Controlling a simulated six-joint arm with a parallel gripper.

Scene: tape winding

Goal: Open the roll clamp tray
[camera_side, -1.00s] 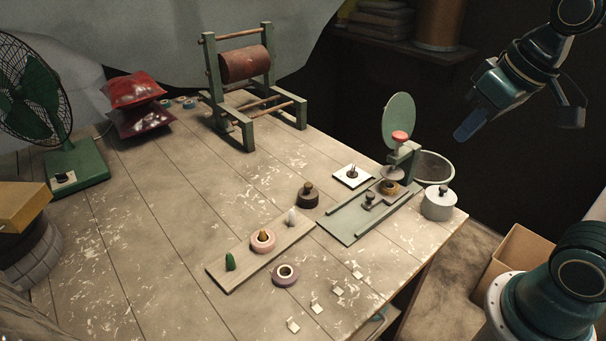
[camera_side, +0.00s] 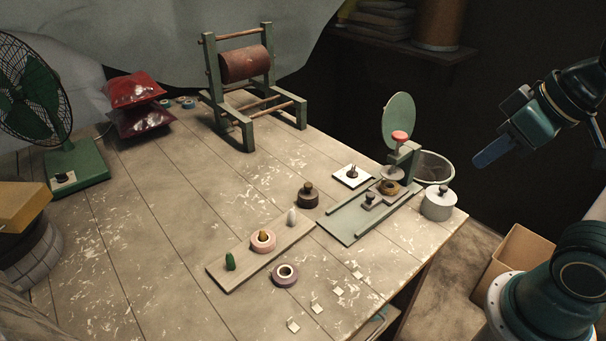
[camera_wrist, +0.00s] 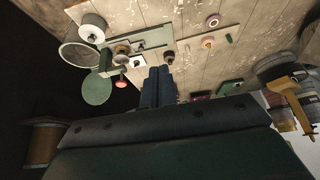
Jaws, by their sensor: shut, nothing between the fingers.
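The roll clamp stands near the table's right corner, with a green base and rails (camera_side: 340,226). Its small tray carries a brown tape roll (camera_side: 388,187) and a dark knob (camera_side: 369,199) at its front. The tray sits at the rear of the rails, with the roll under the clamp's pressing disc and red knob (camera_side: 400,136). In the wrist view the red knob (camera_wrist: 121,86) and roll (camera_wrist: 122,49) show left of my fingers. My gripper (camera_side: 478,163) is shut and empty, in the air right of the clamp, apart from it. My fingers (camera_wrist: 157,84) also show together in the wrist view.
A green round disc (camera_side: 398,121) rises behind the clamp. A lidded grey pot (camera_side: 439,204) and a wire basket (camera_side: 434,167) stand close on its right. The front rails are clear.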

